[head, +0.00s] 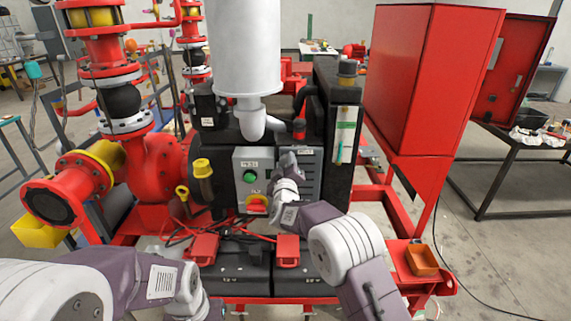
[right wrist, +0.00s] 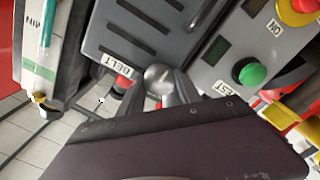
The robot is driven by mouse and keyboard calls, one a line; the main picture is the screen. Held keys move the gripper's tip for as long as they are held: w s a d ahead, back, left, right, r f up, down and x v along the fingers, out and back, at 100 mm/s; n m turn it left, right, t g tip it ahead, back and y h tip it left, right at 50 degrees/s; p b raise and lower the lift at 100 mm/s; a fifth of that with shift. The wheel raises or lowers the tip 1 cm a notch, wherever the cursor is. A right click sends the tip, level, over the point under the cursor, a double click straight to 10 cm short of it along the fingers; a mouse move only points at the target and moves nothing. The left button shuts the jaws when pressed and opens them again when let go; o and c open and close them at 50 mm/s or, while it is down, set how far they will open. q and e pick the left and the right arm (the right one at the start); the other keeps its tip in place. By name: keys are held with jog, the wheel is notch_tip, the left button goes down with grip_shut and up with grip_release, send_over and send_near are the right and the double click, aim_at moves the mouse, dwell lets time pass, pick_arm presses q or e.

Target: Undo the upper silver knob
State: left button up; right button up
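The upper silver knob (right wrist: 158,76) is a small rounded metal knob at the edge of the grey slotted cover (right wrist: 135,35). In the right wrist view it sits between the two fingers of my right gripper (right wrist: 162,88), which appear to touch it on both sides. In the head view my right gripper (head: 287,157) is at the top of the slotted cover (head: 307,168) and hides the knob. A second silver knob cannot be made out. My left arm comes in at the bottom left of the head view, with its gripper below the picture's edge.
A control box with a green button (head: 249,176) and a red-yellow switch (head: 257,204) stands directly left of the cover. A red-black part (right wrist: 121,85) by a label is close to my fingers. Black batteries (head: 238,279) lie below. A sight gauge (head: 345,135) stands right.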

grip_shut()
jog(key=shift+f, duration=0.1)
jog(key=m+b, duration=0.2)
jog(key=m, duration=0.2)
jog(key=shift+f, duration=0.1)
jog(key=m+b, duration=0.3)
jog(key=m, duration=0.1)
jog(key=shift+d+m, duration=0.1)
jog(key=shift+m, duration=0.2)
jog(key=shift+f+m+b, duration=0.1)
jog(key=shift+m+b, duration=6.4)
jog(key=shift+m, duration=6.5)
